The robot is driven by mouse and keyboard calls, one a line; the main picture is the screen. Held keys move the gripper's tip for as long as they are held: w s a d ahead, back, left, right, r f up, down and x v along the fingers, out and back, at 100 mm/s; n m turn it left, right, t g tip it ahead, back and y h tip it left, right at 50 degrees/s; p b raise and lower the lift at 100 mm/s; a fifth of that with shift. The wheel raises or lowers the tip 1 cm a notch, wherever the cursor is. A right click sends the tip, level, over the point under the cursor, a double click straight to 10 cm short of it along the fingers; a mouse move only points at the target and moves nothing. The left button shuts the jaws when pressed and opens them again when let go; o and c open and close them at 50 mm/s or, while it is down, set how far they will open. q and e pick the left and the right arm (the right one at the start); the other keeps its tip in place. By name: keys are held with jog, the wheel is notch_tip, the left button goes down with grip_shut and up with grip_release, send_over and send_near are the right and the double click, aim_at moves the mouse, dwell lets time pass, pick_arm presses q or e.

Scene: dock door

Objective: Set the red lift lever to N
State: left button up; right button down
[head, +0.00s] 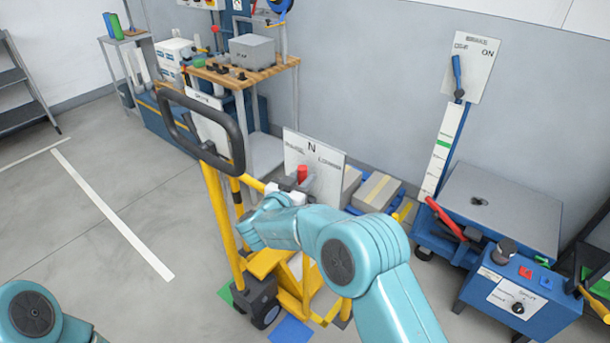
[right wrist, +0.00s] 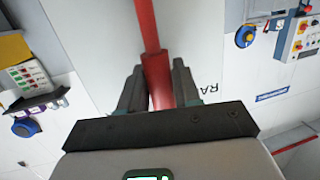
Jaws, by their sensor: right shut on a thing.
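The red lift lever (head: 302,173) stands in front of a white plate (head: 328,160), with an N at the top middle and a word to each side. It appears below and slightly left of the N; its exact setting is hard to tell. My right gripper (head: 290,190) is at the lever, partly hidden by my arm. In the right wrist view the jaws (right wrist: 158,88) are shut on the thick red grip of the lever (right wrist: 150,35), whose thinner rod runs on upward. My left arm shows only at the lower left corner; its gripper is out of view.
The plate belongs to a yellow lift truck with a dark loop handle (head: 238,150) left of my right arm. Boxes (head: 378,188) lie behind. A blue cart with a grey top (head: 505,205) and a brake panel (head: 470,70) stand right. Floor at left is clear.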

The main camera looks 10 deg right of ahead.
dwell(0.4)
jog(key=c, duration=0.9)
grip_release()
jog(key=b+v, duration=0.1)
jog(key=v, duration=1.5)
jog(key=shift+s+a+b, duration=0.1)
jog(key=shift+a+b, duration=0.05)
jog(key=shift+b, duration=0.25)
